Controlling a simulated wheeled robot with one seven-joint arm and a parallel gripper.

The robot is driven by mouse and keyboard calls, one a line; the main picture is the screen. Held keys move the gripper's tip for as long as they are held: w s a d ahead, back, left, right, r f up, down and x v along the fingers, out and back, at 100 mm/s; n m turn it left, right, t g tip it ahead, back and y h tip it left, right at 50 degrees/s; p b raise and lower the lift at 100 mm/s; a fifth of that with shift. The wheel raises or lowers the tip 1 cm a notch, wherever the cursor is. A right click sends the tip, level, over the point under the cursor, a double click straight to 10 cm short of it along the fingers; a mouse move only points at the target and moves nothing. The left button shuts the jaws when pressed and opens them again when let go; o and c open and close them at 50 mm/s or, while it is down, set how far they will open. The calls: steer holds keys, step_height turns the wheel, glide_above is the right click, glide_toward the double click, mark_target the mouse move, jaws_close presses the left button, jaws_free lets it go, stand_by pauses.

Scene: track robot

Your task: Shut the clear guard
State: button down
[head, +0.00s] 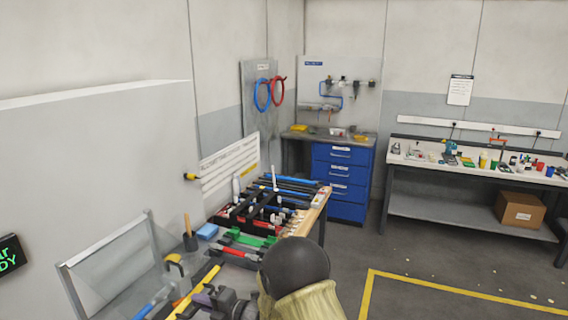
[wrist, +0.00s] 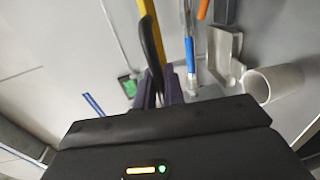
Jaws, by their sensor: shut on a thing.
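The clear guard (head: 112,262) is a see-through panel in a grey metal frame at the lower left of the head view. It stands tilted up over the grey bench. My gripper (head: 207,298) is low in the head view, right of the guard, partly hidden by my own arm. In the wrist view my gripper (wrist: 160,92) has its two fingers close together on a dark curved bar (wrist: 151,42). I cannot tell whether this bar joins the guard. A yellow strip (wrist: 147,12) runs behind it.
A blue-handled tool (wrist: 190,55) and a pale cup (wrist: 272,82) lie close to my gripper. A rack of tools (head: 265,205) stands beyond the guard. A grey partition (head: 90,150) rises at left. Open floor (head: 420,300) lies at right.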

steer(key=shift+w+a+f+b, duration=0.1)
steer(key=shift+a+f+b, duration=0.1)
steer(key=shift+f+b, duration=0.55)
steer(key=shift+a+f+b, duration=0.2)
steer(key=shift+f+b, duration=0.45)
steer(key=shift+f, duration=0.05)
steer(key=c, duration=0.8)
jaws_free()
steer(key=shift+a+f, duration=0.1)
steer(key=shift+c, duration=0.2)
steer(key=b+v, duration=0.4)
steer(key=v, duration=1.3)
steer(key=shift+d, duration=0.25)
